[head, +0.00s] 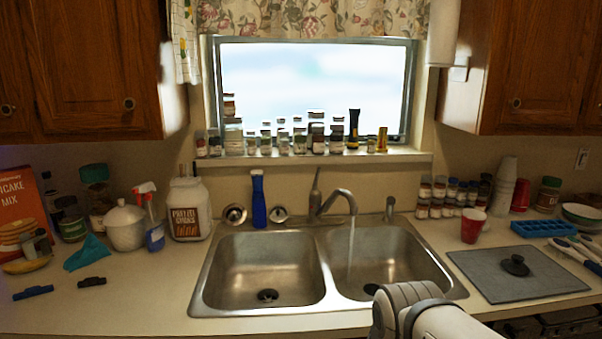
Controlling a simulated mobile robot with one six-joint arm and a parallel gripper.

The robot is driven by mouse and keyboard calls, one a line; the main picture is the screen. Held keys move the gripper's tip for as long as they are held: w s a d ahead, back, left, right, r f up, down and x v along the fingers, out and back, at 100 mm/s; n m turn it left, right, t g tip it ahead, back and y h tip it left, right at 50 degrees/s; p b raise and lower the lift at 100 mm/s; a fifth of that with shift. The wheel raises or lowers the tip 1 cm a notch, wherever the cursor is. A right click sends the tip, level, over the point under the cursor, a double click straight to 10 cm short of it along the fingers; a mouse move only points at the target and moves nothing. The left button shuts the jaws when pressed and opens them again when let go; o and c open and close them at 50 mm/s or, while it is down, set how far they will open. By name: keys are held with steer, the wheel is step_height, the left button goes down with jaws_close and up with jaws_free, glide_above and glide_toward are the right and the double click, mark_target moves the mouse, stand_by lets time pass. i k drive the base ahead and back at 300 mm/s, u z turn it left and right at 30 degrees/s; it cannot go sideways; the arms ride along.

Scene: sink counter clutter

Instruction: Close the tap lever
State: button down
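The tap (337,202) stands behind the double sink, its curved spout reaching over the right basin. A thin stream of water (350,243) falls from the spout into that basin. The tap lever (316,180) points upward at the left of the spout's base. My white arm shows at the bottom right of the sink, in front of the right basin and well apart from the lever. The gripper's fingers are not visible.
The steel sink (325,265) has two basins. A red mug (473,226) and a grey board (518,273) with a black knob lie right. Jars line the windowsill (310,159).

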mark_target(315, 183)
steer(key=u, duration=0.05)
steer(key=i, duration=1)
steer(key=z, duration=0.05)
